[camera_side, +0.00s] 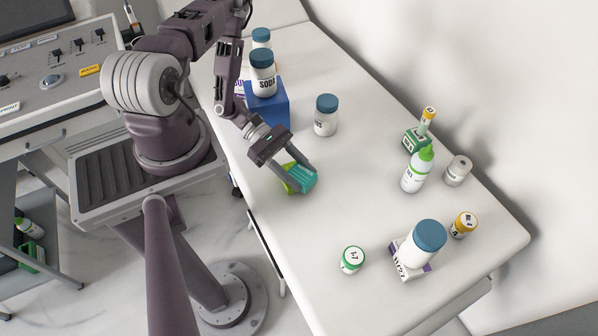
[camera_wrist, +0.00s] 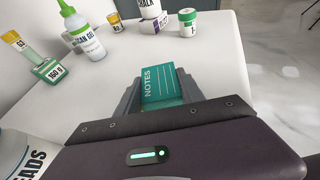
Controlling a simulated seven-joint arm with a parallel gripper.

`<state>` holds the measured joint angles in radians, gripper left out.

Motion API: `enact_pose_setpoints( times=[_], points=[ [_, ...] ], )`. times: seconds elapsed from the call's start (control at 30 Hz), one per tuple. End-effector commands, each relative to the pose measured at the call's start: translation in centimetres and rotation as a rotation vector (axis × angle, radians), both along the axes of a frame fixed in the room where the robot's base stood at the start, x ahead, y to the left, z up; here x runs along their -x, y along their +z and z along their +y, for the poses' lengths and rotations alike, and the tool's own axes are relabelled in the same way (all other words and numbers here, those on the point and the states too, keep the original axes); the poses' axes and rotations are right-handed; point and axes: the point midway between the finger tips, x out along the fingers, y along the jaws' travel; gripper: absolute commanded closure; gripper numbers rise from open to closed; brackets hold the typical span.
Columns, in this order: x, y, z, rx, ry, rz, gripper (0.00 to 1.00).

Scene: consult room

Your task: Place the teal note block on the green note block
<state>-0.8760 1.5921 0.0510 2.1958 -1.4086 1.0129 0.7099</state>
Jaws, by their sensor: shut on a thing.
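The teal note block (camera_side: 303,177) is held between the fingers of my gripper (camera_side: 290,178), near the middle of the white table. In the wrist view the teal note block (camera_wrist: 160,86) shows its "NOTES" face, with a finger of my gripper (camera_wrist: 158,92) on each side. The green note block (camera_side: 291,186) shows as a lime-green edge beside and partly behind the teal block in the side view. The fingers and the teal block hide most of it. I cannot tell whether the two blocks touch.
A blue-capped jar (camera_side: 326,115) stands behind my gripper, and a blue box (camera_side: 267,103) carries a "SODA" jar (camera_side: 263,72). A green-capped bottle (camera_side: 418,170) and a grey-white jar (camera_side: 458,171) stand to the right. A green-lidded jar (camera_side: 352,260) stands in front. The table around the blocks is clear.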

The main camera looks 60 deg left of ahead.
Motion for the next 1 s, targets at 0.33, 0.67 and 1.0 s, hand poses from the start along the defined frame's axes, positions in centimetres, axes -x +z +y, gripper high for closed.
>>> enact_pose_setpoints(
  times=[0.33, 0.67, 1.0],
  points=[
    [0.0, -0.2, 0.0, 0.0, 0.0, 0.0, 0.37],
    [0.0, -0.1, 0.0, 0.0, 0.0, 0.0, 0.33],
    [1.8, 2.3, 4.7, -0.004, 0.002, 0.0, 0.33]
  ],
)
